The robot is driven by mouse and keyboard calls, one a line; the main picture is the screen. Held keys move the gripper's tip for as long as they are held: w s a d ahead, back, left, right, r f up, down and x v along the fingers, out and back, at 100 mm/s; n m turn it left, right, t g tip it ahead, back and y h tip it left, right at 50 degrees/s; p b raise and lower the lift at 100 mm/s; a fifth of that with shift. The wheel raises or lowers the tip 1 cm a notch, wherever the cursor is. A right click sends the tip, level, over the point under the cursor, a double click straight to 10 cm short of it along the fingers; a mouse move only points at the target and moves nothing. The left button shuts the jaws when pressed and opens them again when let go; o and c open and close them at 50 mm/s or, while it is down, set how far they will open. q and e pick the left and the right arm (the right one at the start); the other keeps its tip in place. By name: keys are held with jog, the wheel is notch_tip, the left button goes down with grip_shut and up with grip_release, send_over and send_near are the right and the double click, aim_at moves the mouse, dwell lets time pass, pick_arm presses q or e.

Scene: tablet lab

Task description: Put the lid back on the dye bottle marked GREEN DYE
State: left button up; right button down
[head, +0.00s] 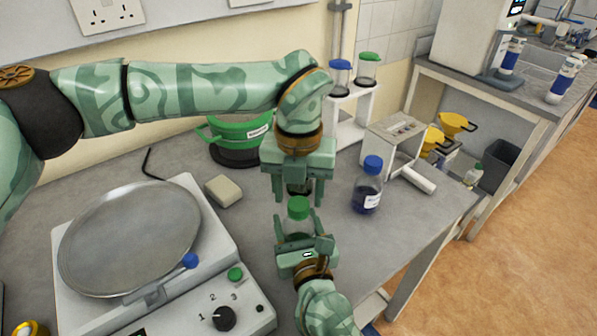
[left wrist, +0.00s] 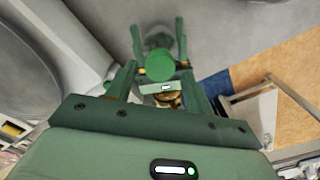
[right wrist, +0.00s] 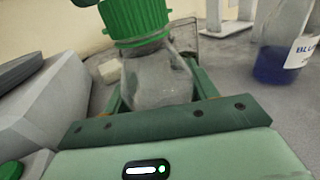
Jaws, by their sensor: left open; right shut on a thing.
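A clear bottle (head: 293,226) with a ribbed green lid (head: 299,207) stands upright between my grippers. In the right wrist view the lid (right wrist: 136,18) sits over the neck of the bottle (right wrist: 158,80); I cannot tell how tightly. No label on this bottle can be read. My right gripper (head: 297,236) is shut on the bottle's body from the front. My left gripper (head: 298,193) points down above it and is open. In the left wrist view the lid (left wrist: 160,65) lies between its fingers, with a gap on each side.
A bottle with a blue cap and dark blue liquid (head: 367,188) stands to the right. A balance with a round pan (head: 130,240) fills the left. A beige block (head: 223,191), a green bowl (head: 238,137) and a white rack (head: 350,122) are behind. The bench's right edge is near.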

pick_arm(q)
jog(key=shift+f, duration=1.05)
jog(key=c, duration=1)
jog(key=m, duration=0.5)
jog(key=o, duration=1.2)
jog(key=shift+c, duration=0.2)
notch_tip(320, 180, up, 12)
